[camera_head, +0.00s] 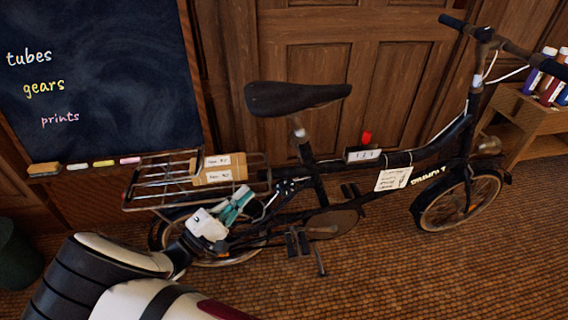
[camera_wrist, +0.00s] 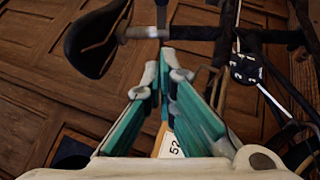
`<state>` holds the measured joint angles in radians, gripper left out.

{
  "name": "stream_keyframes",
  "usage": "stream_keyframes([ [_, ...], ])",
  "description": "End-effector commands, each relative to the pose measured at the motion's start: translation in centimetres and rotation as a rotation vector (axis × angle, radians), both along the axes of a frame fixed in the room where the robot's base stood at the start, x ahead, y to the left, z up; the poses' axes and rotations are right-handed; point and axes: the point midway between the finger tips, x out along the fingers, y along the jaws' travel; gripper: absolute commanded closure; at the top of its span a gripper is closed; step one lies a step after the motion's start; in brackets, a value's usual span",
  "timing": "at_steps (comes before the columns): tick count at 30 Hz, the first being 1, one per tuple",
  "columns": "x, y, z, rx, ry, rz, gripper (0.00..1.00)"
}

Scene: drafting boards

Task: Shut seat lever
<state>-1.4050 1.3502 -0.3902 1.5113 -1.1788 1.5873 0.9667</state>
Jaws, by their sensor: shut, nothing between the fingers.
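A folding bicycle stands side-on, its black saddle (camera_head: 296,98) on a silver seat post (camera_head: 299,130). In the wrist view the saddle (camera_wrist: 97,38) is at the upper left and the post (camera_wrist: 143,33) runs sideways from it. A short dark piece (camera_wrist: 162,14) sticks out at the post's clamp; it may be the seat lever, but I cannot be sure. The lever is too small to make out in the head view. My gripper (camera_head: 246,192), with teal fingers, is shut and empty, left of and below the clamp. In the wrist view its fingertips (camera_wrist: 166,58) point towards the clamp, apart from it.
A tag (camera_head: 393,179) hangs on the frame. A chalkboard (camera_head: 95,75) is behind at left, a wooden shelf with bottles (camera_head: 550,90) at right. The floor in front (camera_head: 440,275) is clear.

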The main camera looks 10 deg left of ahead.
Motion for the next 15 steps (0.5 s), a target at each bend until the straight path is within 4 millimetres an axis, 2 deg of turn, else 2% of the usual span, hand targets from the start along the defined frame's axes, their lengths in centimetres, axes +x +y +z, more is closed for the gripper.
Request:
stream_keyframes([
  [8,0.4,-0.3,0.2,0.001,0.0,-0.002,1.0],
  [15,3.1,-2.5,1.0,0.001,0.001,-0.004,1.0],
])
